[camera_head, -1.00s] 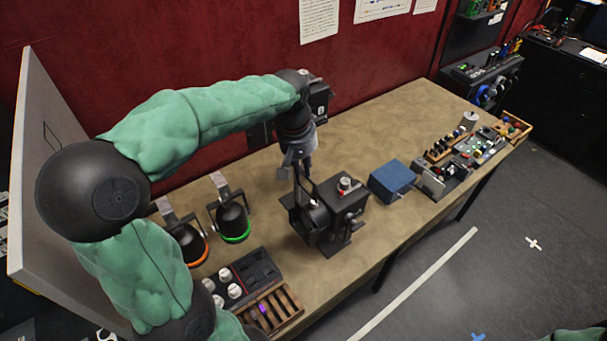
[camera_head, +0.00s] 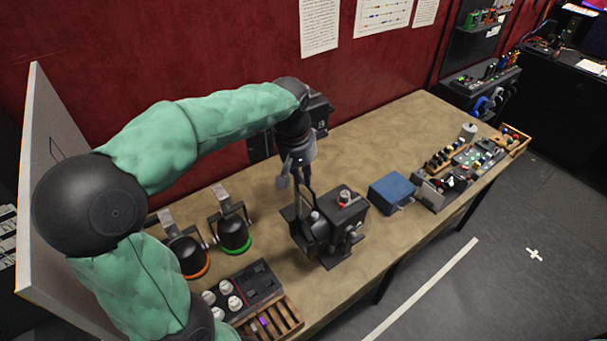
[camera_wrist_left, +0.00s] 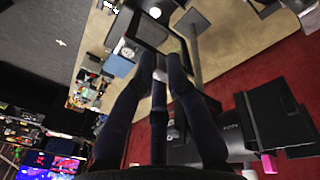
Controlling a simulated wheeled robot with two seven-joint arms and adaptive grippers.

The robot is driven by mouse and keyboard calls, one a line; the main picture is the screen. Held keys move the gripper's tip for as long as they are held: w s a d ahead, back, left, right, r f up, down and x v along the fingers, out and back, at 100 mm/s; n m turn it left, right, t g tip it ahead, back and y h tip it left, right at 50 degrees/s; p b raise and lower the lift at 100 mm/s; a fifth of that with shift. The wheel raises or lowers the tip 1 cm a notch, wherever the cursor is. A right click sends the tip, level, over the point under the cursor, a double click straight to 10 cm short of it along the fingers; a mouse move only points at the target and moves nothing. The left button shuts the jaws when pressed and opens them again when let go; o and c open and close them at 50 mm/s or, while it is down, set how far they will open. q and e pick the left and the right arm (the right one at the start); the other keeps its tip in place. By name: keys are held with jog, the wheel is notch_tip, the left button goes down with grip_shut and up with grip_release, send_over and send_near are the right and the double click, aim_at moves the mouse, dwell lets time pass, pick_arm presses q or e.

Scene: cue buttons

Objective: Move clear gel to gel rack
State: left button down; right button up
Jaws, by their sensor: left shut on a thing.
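My left gripper (camera_head: 297,182) points down above the black lamp unit (camera_head: 338,222) in the middle of the bench. In the left wrist view, its fingers (camera_wrist_left: 160,72) are shut on the edge of a dark square frame with a see-through middle, which looks like the clear gel (camera_wrist_left: 184,55). In the head view the thin frame stands at the lamp's left top; I cannot tell whether it is still partly in the lamp. The wooden gel rack (camera_head: 285,316), with slots and a purple piece in it, stands at the front left. My right gripper is out of view.
Two black lamps with an orange rim (camera_head: 190,262) and a green rim (camera_head: 234,236) stand left of the lamp unit. A dark tray (camera_head: 262,280) with white knobs adjoins the rack. A blue box (camera_head: 391,189) and small parts lie to the right.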

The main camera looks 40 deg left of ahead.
pick_arm(q)
notch_tip(320, 180, up, 9)
jog(key=s+p, duration=0.1)
jog(key=p, duration=0.5)
jog(key=shift+a+f, duration=0.15)
dwell(1.0)
jog(key=shift+s, duration=0.1)
